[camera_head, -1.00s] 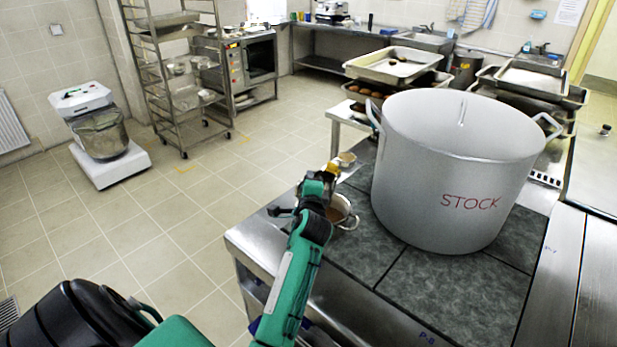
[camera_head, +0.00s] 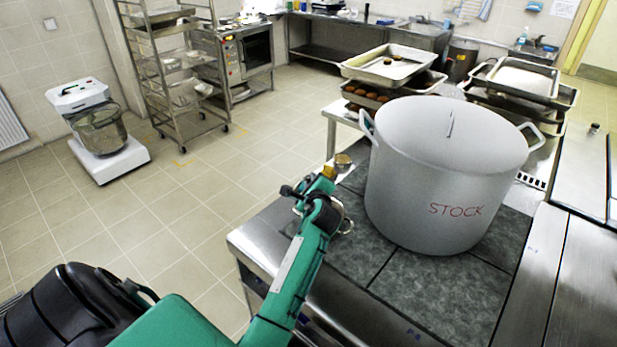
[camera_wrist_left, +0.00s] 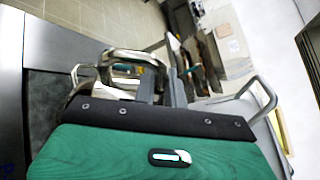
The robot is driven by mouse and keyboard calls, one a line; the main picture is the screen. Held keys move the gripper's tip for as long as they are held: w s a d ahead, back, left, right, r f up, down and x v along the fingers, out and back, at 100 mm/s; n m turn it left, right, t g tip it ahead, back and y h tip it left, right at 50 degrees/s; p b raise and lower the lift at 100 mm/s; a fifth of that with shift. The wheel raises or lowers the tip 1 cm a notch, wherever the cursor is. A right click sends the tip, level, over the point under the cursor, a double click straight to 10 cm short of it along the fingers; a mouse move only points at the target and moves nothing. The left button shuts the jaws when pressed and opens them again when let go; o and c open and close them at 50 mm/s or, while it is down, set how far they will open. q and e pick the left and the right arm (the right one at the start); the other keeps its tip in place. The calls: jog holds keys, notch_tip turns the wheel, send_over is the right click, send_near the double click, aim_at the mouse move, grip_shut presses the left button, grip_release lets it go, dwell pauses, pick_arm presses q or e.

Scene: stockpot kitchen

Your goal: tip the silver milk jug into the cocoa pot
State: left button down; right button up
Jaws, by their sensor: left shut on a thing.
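The silver milk jug (camera_head: 343,161) shows small at the tip of my left gripper (camera_head: 330,173), left of the big stockpot. My left gripper is shut on it. In the left wrist view, a shiny metal rim that looks like the jug (camera_wrist_left: 138,56) stands just beyond the dark fingers. The cocoa pot (camera_head: 347,217), a small metal pot, sits on the dark stove top; my left gripper and forearm hide most of it, and its contents are not visible now. I cannot tell how far the jug is tilted. My right gripper is not in view.
The large stockpot (camera_head: 440,190) marked STOCK stands close on the right, and its left handle (camera_head: 366,127) juts towards my gripper. Trays (camera_head: 392,64) are stacked behind it. The floor to the left is clear, with a rack (camera_head: 180,85) and a mixer (camera_head: 98,130) farther off.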

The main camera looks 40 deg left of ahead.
pick_arm(q)
jog(key=shift+w+d+r+m+p, duration=0.15)
jog(key=shift+w+r+m+p, duration=0.05)
jog(key=shift+r+m+p, duration=0.2)
jog(key=shift+w+d+f+m+g, duration=0.2)
jog(key=shift+w+d+m+g, duration=0.1)
jog(key=shift+w+m+g, duration=0.25)
jog(key=shift+w+d+f+m+g, duration=0.2)
jog(key=shift+w+d+m+g, duration=0.15)
jog(key=shift+m, duration=0.3)
jog(key=shift+w+d+f+m+g+y+p, duration=0.15)
jog(key=shift+w+d+m+g+y+p, duration=0.15)
jog(key=shift+w+m+p, duration=0.6)
jog(key=shift+w+d+f+m+g+p, duration=0.25)
jog(key=shift+f+m+g+p, duration=0.15)
jog(key=shift+p, duration=0.4)
jog(key=shift+w+d+f+m, duration=0.15)
jog(key=shift+w+f+m, duration=0.05)
jog(key=shift+w+m, duration=0.1)
jog(key=w+d+m+g, duration=0.1)
jog(key=w+d+f+m+y+p, duration=0.1)
jog(key=m, duration=0.1)
jog(key=w+m+g+y+p, duration=0.1)
jog(key=w, duration=0.1)
jog(key=shift+w+d+f+m+g, duration=0.1)
jog(key=shift+d+f+m+g, duration=0.2)
jog(key=shift+d, duration=0.1)
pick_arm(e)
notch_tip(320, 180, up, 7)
